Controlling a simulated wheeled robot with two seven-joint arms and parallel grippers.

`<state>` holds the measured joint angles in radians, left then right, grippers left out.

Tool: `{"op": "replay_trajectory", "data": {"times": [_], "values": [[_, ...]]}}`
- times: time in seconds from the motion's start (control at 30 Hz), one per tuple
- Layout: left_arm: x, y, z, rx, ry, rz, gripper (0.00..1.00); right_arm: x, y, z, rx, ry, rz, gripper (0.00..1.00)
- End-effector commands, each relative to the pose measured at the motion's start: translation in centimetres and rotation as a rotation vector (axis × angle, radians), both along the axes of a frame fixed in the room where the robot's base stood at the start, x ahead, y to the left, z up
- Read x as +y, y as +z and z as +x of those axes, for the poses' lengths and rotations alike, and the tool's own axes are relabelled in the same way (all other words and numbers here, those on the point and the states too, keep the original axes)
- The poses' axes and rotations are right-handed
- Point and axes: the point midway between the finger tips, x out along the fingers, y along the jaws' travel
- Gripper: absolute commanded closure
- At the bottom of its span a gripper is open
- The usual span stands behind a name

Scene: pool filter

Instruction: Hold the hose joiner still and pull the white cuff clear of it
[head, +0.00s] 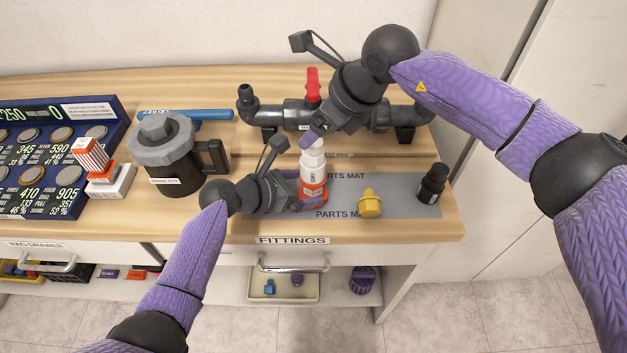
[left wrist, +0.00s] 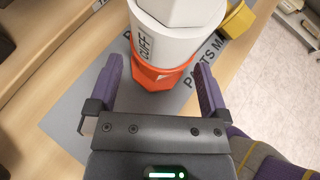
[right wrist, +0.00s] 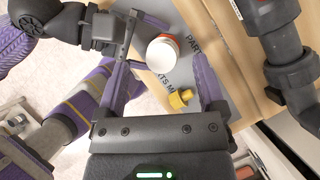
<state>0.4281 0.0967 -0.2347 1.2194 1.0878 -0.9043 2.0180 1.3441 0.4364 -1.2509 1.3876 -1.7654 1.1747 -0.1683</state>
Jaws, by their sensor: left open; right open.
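The hose joiner (head: 313,193) is orange-red and stands upright on the grey parts mat (head: 400,208). The white cuff (head: 313,160), lettered CUFF, sits on top of it; it also shows in the left wrist view (left wrist: 170,48). My left gripper (head: 305,192) is open, low at the joiner, with its fingers on either side of the orange part (left wrist: 155,85). In the right wrist view the cuff (right wrist: 162,53) is seen from above, between the fingers of my open right gripper (right wrist: 168,75). My right gripper is above the cuff in the head view. Contact cannot be told.
A yellow fitting (head: 370,203) and a black bottle (head: 432,184) stand right of the joiner. Behind runs a dark pipe with a red valve handle (head: 313,84). A black filter pot (head: 170,155) and red-white box (head: 97,160) stand left.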

Motion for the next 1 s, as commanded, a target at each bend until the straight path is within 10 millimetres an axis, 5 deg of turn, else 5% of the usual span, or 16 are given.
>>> {"op": "replay_trajectory", "data": {"times": [0.47,0.93,1.0], "values": [[-1.43,-1.02,1.02,-0.001,0.002,0.001,0.0,0.0,0.0,0.0,0.0,0.0,0.0,0.12],[-1.4,-1.01,1.01,0.0,0.002,0.0,0.97,0.0,0.0,0.0,0.0,0.0,0.0,0.12],[-1.4,-1.01,1.01,0.0,0.002,0.0,1.0,0.0,0.0,0.0,0.0,0.0,0.0,0.12]]}}
